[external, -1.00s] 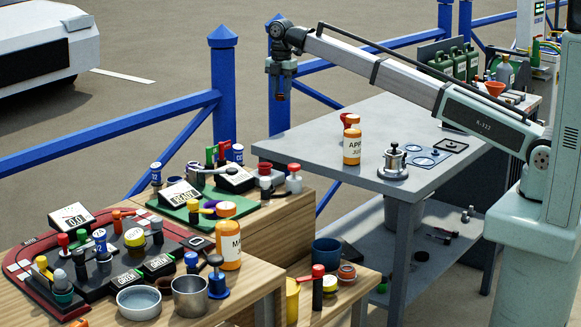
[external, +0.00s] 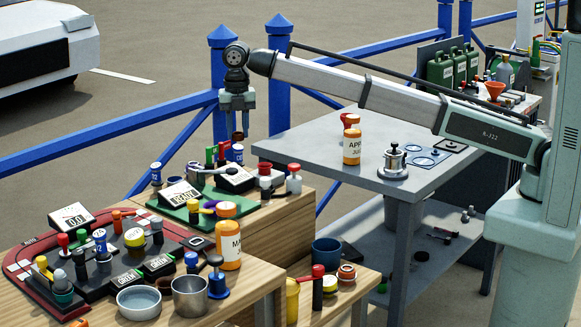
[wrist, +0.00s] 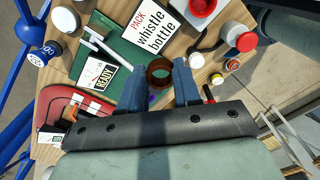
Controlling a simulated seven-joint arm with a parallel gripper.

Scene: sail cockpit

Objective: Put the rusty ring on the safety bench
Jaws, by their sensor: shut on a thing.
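The rusty ring (wrist: 159,72), dark reddish brown, sits between the two fingers of my gripper (wrist: 159,85) in the wrist view. In the external view my gripper (external: 237,118) points down with the ring (external: 238,136) at its tips. The gripper is shut on the ring and holds it up, in line with the back of the wooden bench with the green mat (external: 270,215). In the wrist view that bench's wooden top (wrist: 210,62) lies below the ring. No label reading "safety" is legible, so I cannot tell by name which bench is the safety one.
The green mat (external: 222,217) carries a READY sign (external: 180,193) and several small items. A white sign reading "PACK whistle bottle" (wrist: 155,30) is near the ring. A grey metal table (external: 310,150) stands right, with an orange bottle (external: 352,148). A blue fence (external: 130,140) runs behind.

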